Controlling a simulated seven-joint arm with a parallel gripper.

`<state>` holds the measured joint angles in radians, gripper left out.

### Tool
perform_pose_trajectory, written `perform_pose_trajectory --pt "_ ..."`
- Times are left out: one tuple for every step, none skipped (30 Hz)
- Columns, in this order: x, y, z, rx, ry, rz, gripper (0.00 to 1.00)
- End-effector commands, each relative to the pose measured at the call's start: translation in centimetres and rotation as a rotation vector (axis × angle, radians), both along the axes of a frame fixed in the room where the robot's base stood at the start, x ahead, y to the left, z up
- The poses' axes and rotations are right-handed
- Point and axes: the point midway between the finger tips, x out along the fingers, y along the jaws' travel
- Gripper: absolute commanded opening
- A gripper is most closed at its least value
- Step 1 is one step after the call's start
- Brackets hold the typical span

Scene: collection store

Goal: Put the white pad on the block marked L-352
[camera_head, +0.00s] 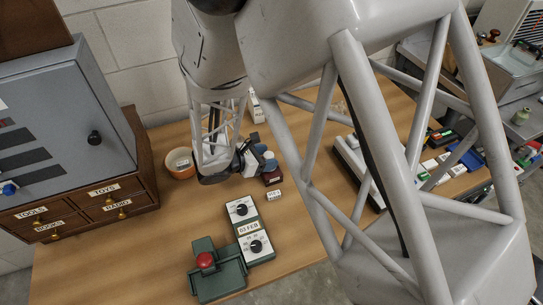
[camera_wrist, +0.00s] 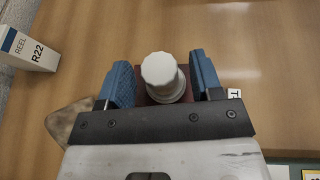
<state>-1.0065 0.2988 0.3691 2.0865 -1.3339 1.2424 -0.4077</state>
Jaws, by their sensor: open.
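My gripper (camera_wrist: 164,82) is open, its two blue-padded fingers on either side of a white, faceted round top (camera_wrist: 159,72) on a dark red body. I cannot tell whether the fingers touch it. In the head view my gripper (camera_head: 262,156) is low over the table by this dark red object (camera_head: 272,178). A small white block or tag (camera_head: 274,195) with tiny print lies just in front of it; its edge also shows in the wrist view (camera_wrist: 234,93). Several small white-topped pads (camera_head: 430,165) lie at the right. I cannot read L-352 anywhere.
An orange bowl (camera_head: 180,164) stands left of my gripper. A green dial device marked 03 FEB (camera_head: 250,230) and a red-knobbed green press (camera_head: 206,262) are in front. A box marked REEL R22 (camera_wrist: 27,48) stands behind. A drawer cabinet (camera_head: 85,205) is at left.

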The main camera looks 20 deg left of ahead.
Motion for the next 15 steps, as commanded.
perform_pose_trajectory --pt "-0.6 0.5 0.3 0.001 -0.001 0.003 0.6" --pt "-0.8 0.7 0.4 0.0 0.0 0.004 0.6" --pt "-1.2 1.0 0.6 0.001 0.0 0.004 0.6" --pt "-1.5 1.2 0.8 0.001 0.001 0.003 0.6" --pt "-1.9 1.5 0.9 0.0 0.0 0.003 0.6" --pt "-2.3 1.8 1.2 0.0 0.0 0.004 0.6" --pt "-2.6 2.1 1.3 0.0 0.0 0.004 0.6" --pt "-2.9 2.3 1.5 0.001 -0.001 0.003 0.6" --pt "-3.3 2.6 1.7 0.001 -0.001 0.003 0.6" --pt "-3.6 2.8 1.9 0.001 -0.001 0.003 0.6" --pt "-3.9 3.1 2.0 0.001 -0.001 0.004 0.6" --pt "-4.3 3.3 2.2 0.002 0.0 0.004 0.6" --pt "-4.5 3.5 2.4 0.002 0.0 0.003 0.6" --pt "-4.8 3.7 2.5 0.0 0.001 0.002 0.6" --pt "-5.1 3.9 2.7 0.0 0.0 0.002 0.6"
